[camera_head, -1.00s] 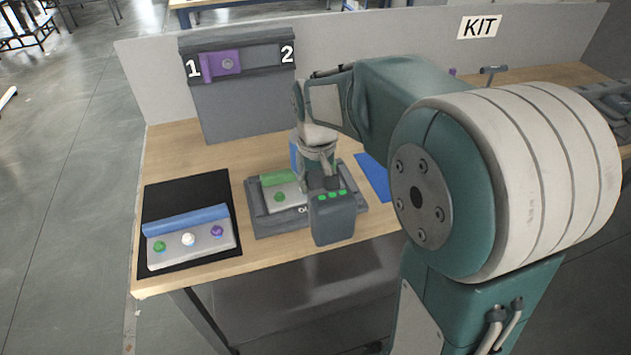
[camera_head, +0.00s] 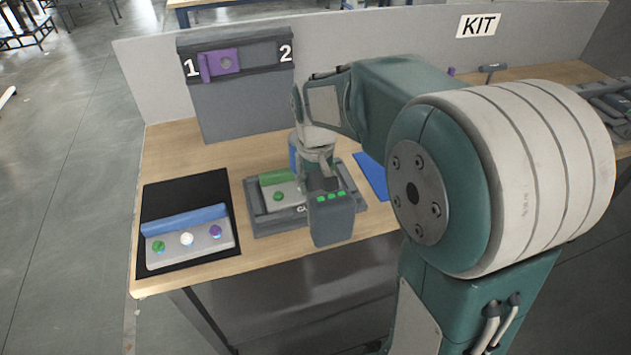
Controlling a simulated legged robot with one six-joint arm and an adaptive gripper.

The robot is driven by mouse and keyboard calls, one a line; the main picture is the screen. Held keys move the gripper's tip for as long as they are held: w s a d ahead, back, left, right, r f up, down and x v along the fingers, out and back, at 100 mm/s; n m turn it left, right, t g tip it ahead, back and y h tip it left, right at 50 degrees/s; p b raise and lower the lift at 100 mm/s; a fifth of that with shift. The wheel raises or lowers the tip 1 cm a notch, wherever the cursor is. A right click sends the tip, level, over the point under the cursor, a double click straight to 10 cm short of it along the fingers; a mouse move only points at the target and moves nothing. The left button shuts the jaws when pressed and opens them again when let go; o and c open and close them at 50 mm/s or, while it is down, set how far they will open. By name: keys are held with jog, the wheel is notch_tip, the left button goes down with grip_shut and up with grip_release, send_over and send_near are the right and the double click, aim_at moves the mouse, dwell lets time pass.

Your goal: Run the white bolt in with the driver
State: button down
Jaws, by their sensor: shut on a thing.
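My gripper (camera_head: 318,157) is shut on the driver (camera_head: 332,218), whose dark grey body with a row of green lights faces me. The driver stands over the right part of a dark grey tray (camera_head: 262,226). In the tray lies a light grey block with a green bar (camera_head: 280,177) and a green bolt (camera_head: 278,196). The rest of this block is hidden behind the driver, so any white bolt there and the driver's tip cannot be seen. A white bolt (camera_head: 187,239) shows on another grey block, between a green bolt (camera_head: 158,246) and a purple bolt (camera_head: 215,230).
That left block has a blue bar (camera_head: 185,220) and lies on a black mat (camera_head: 190,189). A blue sheet (camera_head: 373,177) lies right of the tray. Behind stands a panel with a purple slider (camera_head: 221,64) at mark 1. A KIT sign (camera_head: 479,25) hangs at the back right.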

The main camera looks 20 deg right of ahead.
jog(key=shift+f, duration=0.95)
dwell(3.3)
jog(key=shift+r, duration=2.55)
jog(key=shift+r, duration=2)
